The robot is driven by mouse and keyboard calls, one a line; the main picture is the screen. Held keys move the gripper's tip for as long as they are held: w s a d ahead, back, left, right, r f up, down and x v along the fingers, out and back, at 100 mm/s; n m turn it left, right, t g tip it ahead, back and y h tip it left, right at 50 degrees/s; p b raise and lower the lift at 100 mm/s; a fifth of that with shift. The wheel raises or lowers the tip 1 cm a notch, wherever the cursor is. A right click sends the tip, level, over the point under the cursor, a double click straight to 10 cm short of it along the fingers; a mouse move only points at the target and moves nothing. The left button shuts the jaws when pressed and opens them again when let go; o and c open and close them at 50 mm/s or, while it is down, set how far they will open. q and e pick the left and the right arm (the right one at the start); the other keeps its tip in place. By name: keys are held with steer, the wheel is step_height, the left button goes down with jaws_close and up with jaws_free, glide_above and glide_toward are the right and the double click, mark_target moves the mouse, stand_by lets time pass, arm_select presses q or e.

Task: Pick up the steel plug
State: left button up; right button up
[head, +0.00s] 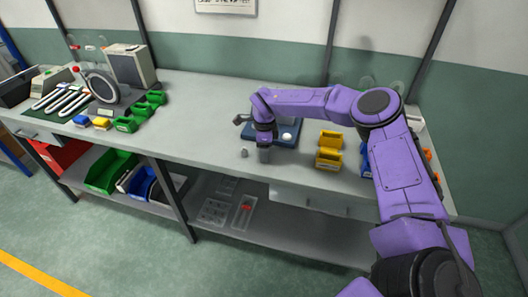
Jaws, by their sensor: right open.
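A small grey cylinder (244,152), which looks like the steel plug, sits on the grey bench near its front edge. My right gripper (264,157) points down just to the right of it, apart from it in the picture. The gripper is open, and I see nothing held in it; its fingers are small and dark here. My left gripper is out of view.
A blue tray (276,139) with a round white item (287,136) lies behind my right gripper. Yellow bins (329,149) stand to its right. A round-framed machine (101,85) and green bins (127,124) are at the left. The bench (195,125) between is clear.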

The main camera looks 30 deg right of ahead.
steer(key=shift+s, duration=0.1)
steer(key=shift+c, duration=0.9)
jaws_close()
